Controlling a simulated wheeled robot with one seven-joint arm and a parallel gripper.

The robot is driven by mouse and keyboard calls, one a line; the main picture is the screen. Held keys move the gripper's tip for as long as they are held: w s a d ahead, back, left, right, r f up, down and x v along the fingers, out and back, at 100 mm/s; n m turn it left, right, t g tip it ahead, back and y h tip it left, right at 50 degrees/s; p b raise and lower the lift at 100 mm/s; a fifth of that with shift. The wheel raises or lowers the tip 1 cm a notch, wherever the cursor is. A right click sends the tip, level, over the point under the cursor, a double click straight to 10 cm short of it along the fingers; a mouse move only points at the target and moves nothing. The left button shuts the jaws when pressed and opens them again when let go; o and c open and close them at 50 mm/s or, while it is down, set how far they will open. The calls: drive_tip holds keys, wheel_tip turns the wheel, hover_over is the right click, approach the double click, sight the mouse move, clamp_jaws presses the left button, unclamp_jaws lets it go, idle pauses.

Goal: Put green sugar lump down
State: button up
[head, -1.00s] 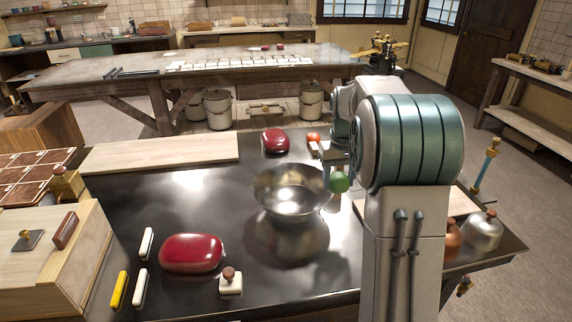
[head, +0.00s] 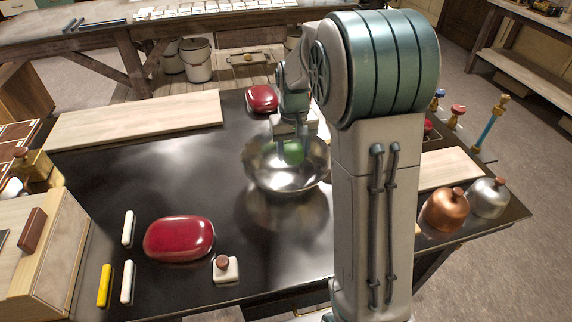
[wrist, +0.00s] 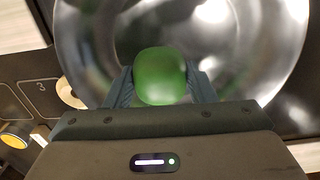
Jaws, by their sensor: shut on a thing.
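The green sugar lump (head: 291,152) is a rounded green block, and it also shows in the wrist view (wrist: 160,77). My gripper (wrist: 160,88) is shut on it, one finger on each side. In the head view my gripper (head: 290,140) points down over a shiny metal bowl (head: 262,172), with the lump within the outline of the bowl's mouth. The bowl fills most of the space behind the lump in the wrist view (wrist: 88,60). I cannot tell whether the lump touches the bowl.
Dark tabletop (head: 130,190) is clear left of the bowl. A red lidded case (head: 180,238), a small white block with a brown knob (head: 226,268) and white and yellow sticks (head: 105,285) lie in front. A copper pot (head: 446,208) stands right. A second red case (head: 262,98) is behind.

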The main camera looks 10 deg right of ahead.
sight(286, 178)
drive_tip(key=shift+s+a+f, duration=0.25)
drive_tip(key=shift+a+f, duration=0.05)
drive_tip(key=shift+a, duration=0.2)
drive_tip(key=shift+s+a+f, duration=0.2)
drive_tip(key=shift+a+f, duration=0.05)
drive_tip(key=shift+a, duration=0.2)
drive_tip(key=shift+a+f, duration=0.1)
drive_tip(key=shift+f, duration=0.15)
drive_tip(key=shift+f+p, duration=0.45)
drive_tip(key=shift+f, duration=1.45)
drive_tip(key=shift+f, duration=0.2)
drive_tip(key=o, duration=1)
drive_tip(key=shift+r, duration=0.15)
